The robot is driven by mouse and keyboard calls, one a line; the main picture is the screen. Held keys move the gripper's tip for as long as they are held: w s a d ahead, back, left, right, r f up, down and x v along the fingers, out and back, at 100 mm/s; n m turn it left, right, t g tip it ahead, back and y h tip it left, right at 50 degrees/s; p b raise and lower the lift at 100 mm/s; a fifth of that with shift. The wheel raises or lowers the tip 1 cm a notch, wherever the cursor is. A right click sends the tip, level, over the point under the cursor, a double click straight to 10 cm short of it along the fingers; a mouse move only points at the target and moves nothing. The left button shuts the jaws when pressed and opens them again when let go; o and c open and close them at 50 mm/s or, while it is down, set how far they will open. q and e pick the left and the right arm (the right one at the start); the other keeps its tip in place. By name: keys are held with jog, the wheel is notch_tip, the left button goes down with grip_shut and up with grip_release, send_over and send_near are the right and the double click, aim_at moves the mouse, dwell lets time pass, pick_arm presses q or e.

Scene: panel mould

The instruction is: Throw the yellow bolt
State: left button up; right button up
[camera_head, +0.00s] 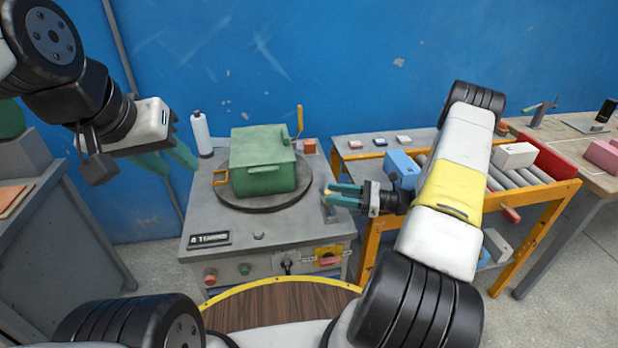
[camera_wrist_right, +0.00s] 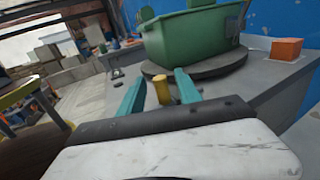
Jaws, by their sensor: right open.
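The yellow bolt (camera_wrist_right: 161,88) stands as a short upright cylinder between the two teal fingers of my right gripper (camera_wrist_right: 160,92) in the right wrist view. The fingers are open, and a gap shows beside the bolt. In the head view, my right gripper (camera_head: 336,195) is at the right side of the grey machine table, beside the green mould box (camera_head: 263,165). The bolt shows there only as a small yellow spot (camera_head: 328,194), largely hidden by the fingers. My left gripper (camera_head: 168,162) is raised at the left, open and empty, away from the box.
The green box sits on a dark round turntable (camera_head: 235,198). A white bottle (camera_head: 201,135) stands at the back left. A roller conveyor (camera_head: 533,172) with boxes is at the right.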

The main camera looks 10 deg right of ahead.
jog(key=shift+x, duration=2.75)
grip_shut()
